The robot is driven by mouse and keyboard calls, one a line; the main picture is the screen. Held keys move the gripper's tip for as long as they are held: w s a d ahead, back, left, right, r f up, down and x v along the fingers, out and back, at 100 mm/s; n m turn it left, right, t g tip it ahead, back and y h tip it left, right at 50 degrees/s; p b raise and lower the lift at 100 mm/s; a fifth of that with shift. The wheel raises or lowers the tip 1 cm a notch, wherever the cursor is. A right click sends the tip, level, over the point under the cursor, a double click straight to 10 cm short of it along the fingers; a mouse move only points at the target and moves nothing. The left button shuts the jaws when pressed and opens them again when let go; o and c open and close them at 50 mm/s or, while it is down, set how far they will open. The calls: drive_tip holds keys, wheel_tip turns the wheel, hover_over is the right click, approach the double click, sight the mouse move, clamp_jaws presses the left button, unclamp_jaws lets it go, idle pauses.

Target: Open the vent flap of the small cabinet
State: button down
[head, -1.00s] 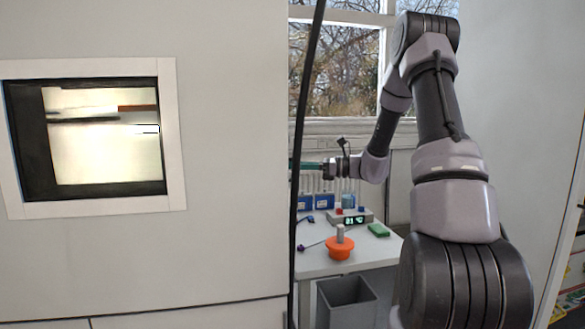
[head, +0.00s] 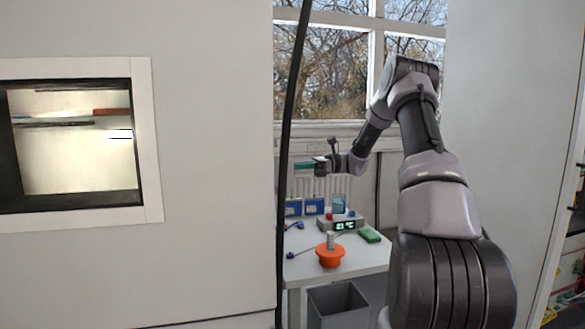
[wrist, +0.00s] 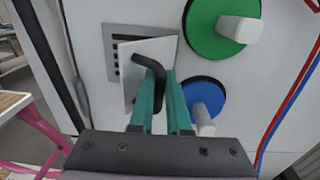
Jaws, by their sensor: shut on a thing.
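The vent flap (wrist: 128,84) is a white plate in the wrist view, standing out at an angle from the pale panel. Dark vent slots (wrist: 113,45) show at its left. A bent black handle (wrist: 143,60) is on the flap. My gripper (wrist: 163,82) has its teal fingers shut on this handle. In the head view my gripper (head: 303,165) reaches left past the edge of a large grey front, which hides the flap and handle there.
A green round knob (wrist: 208,28) and a blue one (wrist: 203,95) stick out right of the flap, with red and blue cables (wrist: 289,95) beyond. A table (head: 345,258) with small items stands below my arm, and a grey bin (head: 338,303) stands under it.

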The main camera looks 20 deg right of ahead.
drive_tip(key=shift+w, duration=0.2)
idle(0.4)
drive_tip(key=c, duration=1.2)
unclamp_jaws()
drive_tip(key=shift+o, duration=0.2)
drive_tip(key=d, duration=1)
drive_tip(key=shift+w+d, duration=0.15)
drive_tip(key=shift+d, duration=0.2)
drive_tip(key=shift+d, duration=0.1)
